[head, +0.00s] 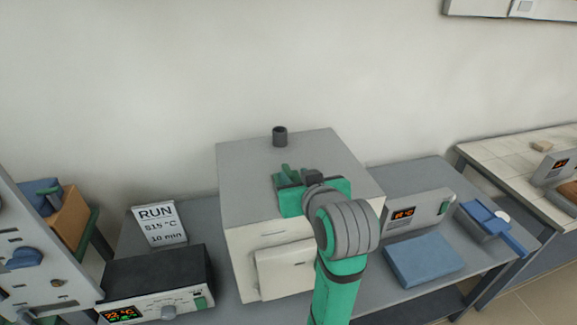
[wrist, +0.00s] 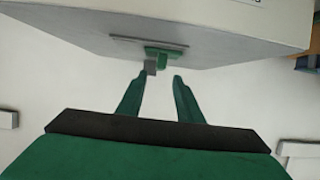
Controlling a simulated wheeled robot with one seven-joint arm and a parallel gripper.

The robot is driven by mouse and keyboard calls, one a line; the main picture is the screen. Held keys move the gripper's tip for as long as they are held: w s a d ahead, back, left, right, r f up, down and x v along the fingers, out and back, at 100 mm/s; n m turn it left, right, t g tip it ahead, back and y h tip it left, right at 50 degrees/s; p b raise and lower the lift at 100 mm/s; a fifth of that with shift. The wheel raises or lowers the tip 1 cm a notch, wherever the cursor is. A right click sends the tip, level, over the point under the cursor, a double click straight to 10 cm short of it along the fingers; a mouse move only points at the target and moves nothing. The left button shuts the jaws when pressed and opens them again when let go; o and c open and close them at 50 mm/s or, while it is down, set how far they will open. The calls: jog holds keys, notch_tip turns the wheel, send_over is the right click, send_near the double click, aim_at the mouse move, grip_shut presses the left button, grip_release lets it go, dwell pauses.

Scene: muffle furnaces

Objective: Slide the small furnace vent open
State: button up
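The furnace (head: 270,180) is a pale grey box with a short dark chimney on its top, standing on the middle bench in the head view. My gripper (head: 284,171) is over the furnace's upper part and hides some of it. In the wrist view, a furnace face (wrist: 230,40) carries a narrow grey slot strip (wrist: 140,43) with a green slider (wrist: 165,57) and a small grey tab (wrist: 151,68) at it. My gripper (wrist: 160,76) is open and empty, fingertips apart just short of the slider. The slider cannot be made out in the head view.
A RUN card (head: 158,224) and a dark-topped controller (head: 155,280) stand left of the furnace. A second controller (head: 418,213), a blue pad (head: 423,260) and a blue tool (head: 490,222) are at right. A tiled bench (head: 510,155) stands further right.

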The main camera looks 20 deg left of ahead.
aim_at(288, 170)
jog(key=x, duration=0.7)
jog(key=shift+w+a+f, duration=0.15)
jog(key=shift+a+f, duration=0.05)
jog(key=shift+c, duration=0.4)
grip_shut()
